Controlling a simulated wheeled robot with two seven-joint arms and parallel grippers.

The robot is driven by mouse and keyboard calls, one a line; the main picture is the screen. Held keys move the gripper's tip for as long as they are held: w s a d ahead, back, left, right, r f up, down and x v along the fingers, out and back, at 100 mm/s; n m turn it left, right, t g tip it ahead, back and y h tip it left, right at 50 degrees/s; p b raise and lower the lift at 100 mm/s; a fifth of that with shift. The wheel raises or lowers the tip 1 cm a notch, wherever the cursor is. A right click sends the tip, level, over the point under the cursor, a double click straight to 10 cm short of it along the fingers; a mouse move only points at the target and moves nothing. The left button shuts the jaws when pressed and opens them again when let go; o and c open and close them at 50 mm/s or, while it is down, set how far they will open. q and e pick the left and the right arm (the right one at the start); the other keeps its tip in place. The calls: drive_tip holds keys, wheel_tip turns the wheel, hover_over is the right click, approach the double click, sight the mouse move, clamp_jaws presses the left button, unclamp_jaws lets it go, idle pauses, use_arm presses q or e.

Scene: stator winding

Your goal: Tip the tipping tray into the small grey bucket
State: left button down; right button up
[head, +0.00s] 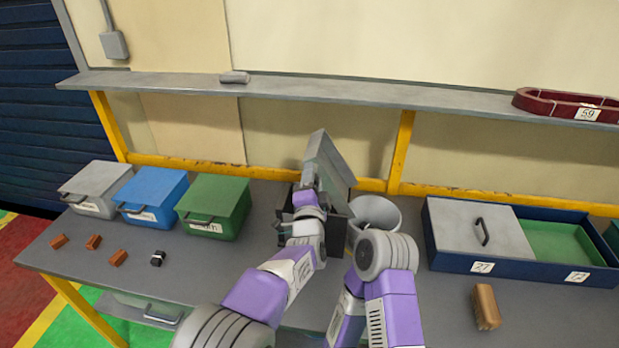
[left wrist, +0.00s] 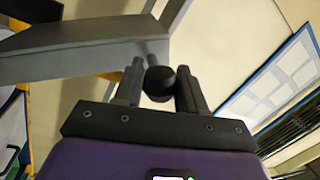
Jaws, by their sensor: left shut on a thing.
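The grey tipping tray (head: 332,160) stands steeply tilted above a dark stand (head: 336,232) at the back middle of the bench. Its underside or side shows grey in the left wrist view (left wrist: 80,52). My left gripper (head: 308,188) is at the tray's left side, shut on a dark round knob (left wrist: 160,82) next to the tray. The small grey bucket (head: 376,210) stands just right of the tray, its lower part hidden behind my right arm. I cannot see what is in the tray or the bucket. My right gripper does not show.
Grey (head: 97,187), blue (head: 152,196) and green (head: 213,206) bins stand at left, with several small brown blocks in front. A blue divided box (head: 470,260) and a brown block (head: 486,306) are at right. A shelf (head: 300,92) runs above the bench.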

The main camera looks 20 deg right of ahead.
use_arm(q)
drive_tip(key=shift+s+d+r, duration=0.15)
drive_tip(key=shift+d+r, duration=0.05)
drive_tip(key=shift+r, duration=0.05)
drive_tip(key=c, duration=0.7)
unclamp_jaws()
drive_tip(key=shift+d, duration=0.1)
drive_tip(key=shift+f, duration=0.1)
drive_tip(key=b+v, duration=0.1)
drive_tip(key=v, duration=0.6)
drive_tip(key=shift+s, duration=0.25)
drive_tip(key=shift+f, duration=0.15)
